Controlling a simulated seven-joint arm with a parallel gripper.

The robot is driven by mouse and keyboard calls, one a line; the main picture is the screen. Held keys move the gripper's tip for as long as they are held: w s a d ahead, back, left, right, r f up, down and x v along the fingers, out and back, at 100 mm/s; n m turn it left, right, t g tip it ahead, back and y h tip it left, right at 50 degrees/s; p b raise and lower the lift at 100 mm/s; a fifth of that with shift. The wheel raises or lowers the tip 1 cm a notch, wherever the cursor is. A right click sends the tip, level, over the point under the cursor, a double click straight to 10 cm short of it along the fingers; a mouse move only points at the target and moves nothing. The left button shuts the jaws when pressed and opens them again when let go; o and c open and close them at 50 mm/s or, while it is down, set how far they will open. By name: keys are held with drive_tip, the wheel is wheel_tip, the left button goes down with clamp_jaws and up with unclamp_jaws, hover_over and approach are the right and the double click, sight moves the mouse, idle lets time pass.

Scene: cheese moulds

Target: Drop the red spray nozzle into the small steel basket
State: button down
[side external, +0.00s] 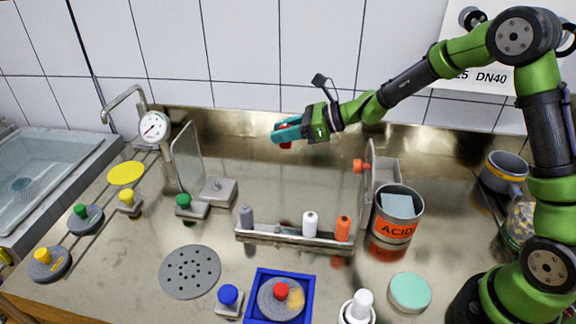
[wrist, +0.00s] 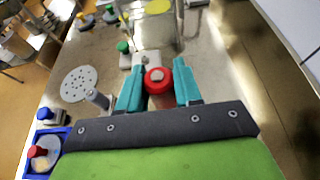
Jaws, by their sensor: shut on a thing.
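My gripper (side external: 280,134) has teal fingers shut on the red spray nozzle (side external: 286,145), held in the air above the back middle of the steel counter. In the wrist view, the nozzle's round red end (wrist: 158,74) sits between the fingertips of my gripper (wrist: 158,88). The fingers hide most of the nozzle in the side view. A small open-topped steel box (side external: 386,169), which looks like the basket, stands at the back right, well to the right of my gripper. Its lower front is hidden behind the can and a panel.
A can labelled ACID (side external: 398,225) stands in front of the box. An upright panel with an orange knob (side external: 360,166) is at its left. A low steel rack (side external: 285,241) holds several nozzles. An upright plate (side external: 187,155) stands left. The counter beneath my gripper is clear.

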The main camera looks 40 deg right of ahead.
drive_tip(key=s+d+r+m+t+h, duration=0.1)
drive_tip(key=s+d, duration=0.2)
drive_tip(key=d, duration=0.6)
drive_tip(key=s+d+m+t+h, duration=0.15)
drive_tip(key=s+d, duration=0.25)
drive_tip(key=d, duration=0.4)
drive_tip(key=s+d+r+m+h, duration=0.1)
drive_tip(key=s+d+m+h, duration=0.15)
drive_tip(key=d, duration=0.65)
drive_tip(key=s+a+f+n+y, duration=0.1)
drive_tip(key=s+f, duration=0.2)
drive_tip(key=f, duration=0.3)
drive_tip(key=shift+s+a+f+y, duration=0.15)
drive_tip(key=shift+s+f+y, duration=0.05)
drive_tip(key=shift+f+y, duration=0.1)
drive_tip(key=c, duration=0.7)
unclamp_jaws()
drive_tip(key=v, duration=1.7)
